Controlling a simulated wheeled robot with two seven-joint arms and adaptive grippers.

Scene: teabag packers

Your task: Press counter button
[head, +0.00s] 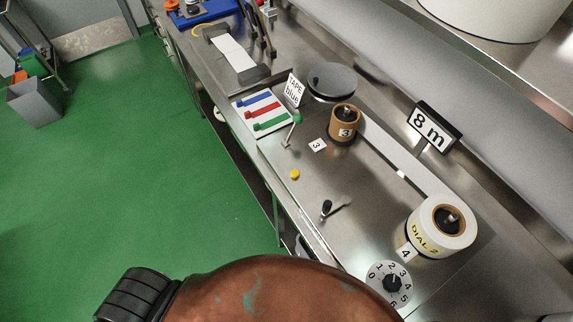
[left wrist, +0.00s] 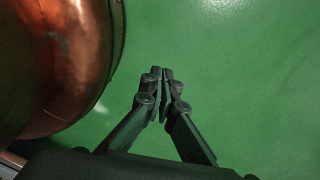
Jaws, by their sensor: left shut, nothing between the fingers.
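A small round yellow button (head: 295,174) sits on the steel counter (head: 275,158) near its front edge in the head view. The button is not in the left wrist view. My right gripper is in neither view.
Around the button are a black-knobbed lever (head: 327,207), a green-knobbed lever (head: 298,118), a spool marked 3 (head: 345,129), a larger white roll (head: 428,236) and a numbered dial (head: 377,287). A copper curved surface (left wrist: 60,70) is close left of my left gripper.

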